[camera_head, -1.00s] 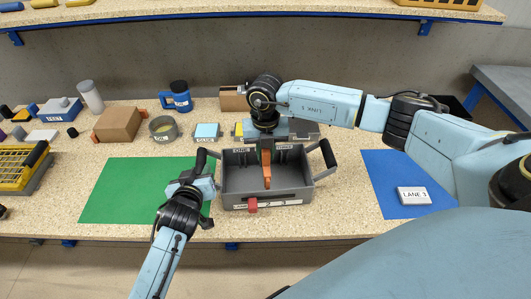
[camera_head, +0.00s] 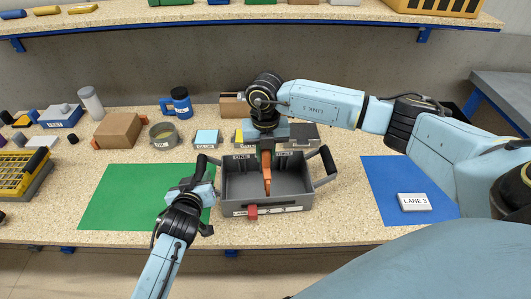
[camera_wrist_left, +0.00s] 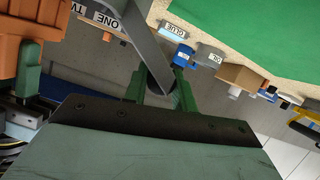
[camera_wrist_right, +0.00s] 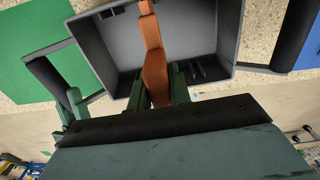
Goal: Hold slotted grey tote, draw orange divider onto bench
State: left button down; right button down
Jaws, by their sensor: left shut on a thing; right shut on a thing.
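The grey tote (camera_head: 300,203) stands on the bench between a green mat and a blue mat. Its inside has slots, and a label ONE shows in the left wrist view. My left gripper (camera_head: 202,176) is shut on the tote's left handle (camera_head: 198,166); the handle also shows between its fingers in the left wrist view (camera_wrist_left: 157,75). The orange divider (camera_head: 267,179) is upright, with its lower part inside the tote. My right gripper (camera_head: 266,148) is above the tote, shut on the divider's top; the right wrist view shows the divider (camera_wrist_right: 150,40) between its fingers.
The green mat (camera_head: 125,200) left and the blue mat (camera_head: 383,195) right are bare, except for a LANE 3 block (camera_head: 414,202) on the blue one. A shelf (camera_head: 230,18) hangs above.

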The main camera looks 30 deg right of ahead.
jog(key=shift+r, duration=0.45)
jog(key=shift+r, duration=2)
